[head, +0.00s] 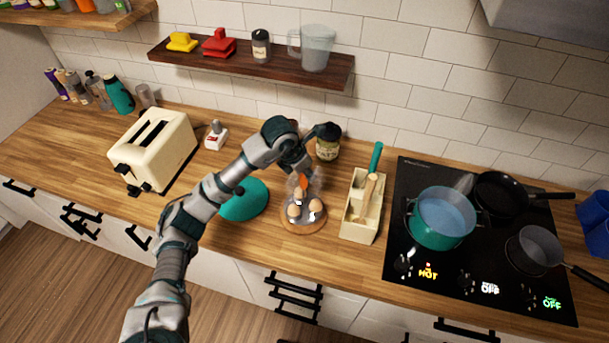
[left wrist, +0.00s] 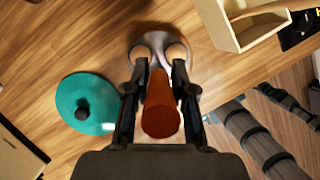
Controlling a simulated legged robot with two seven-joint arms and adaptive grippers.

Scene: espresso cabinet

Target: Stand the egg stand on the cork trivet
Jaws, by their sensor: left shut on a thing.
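The egg stand (head: 312,216) holds several brown eggs and has an orange-brown upright handle (head: 303,181). It is upright at the round cork trivet (head: 300,230), whose tan rim shows below it in the head view; I cannot tell whether it touches the trivet or hangs just above it. My left gripper (head: 301,173) comes down from above and is shut on the handle. In the left wrist view the handle (left wrist: 160,108) sits between the fingers (left wrist: 160,78), with eggs (left wrist: 177,52) beyond them. My right gripper is not in view.
A teal lid (head: 243,199) lies left of the trivet. A cream utensil box (head: 361,222) stands close on the right, with a dark jar (head: 327,148) behind. A cream toaster (head: 152,150) is further left, and a hob (head: 470,240) with pots is at the right.

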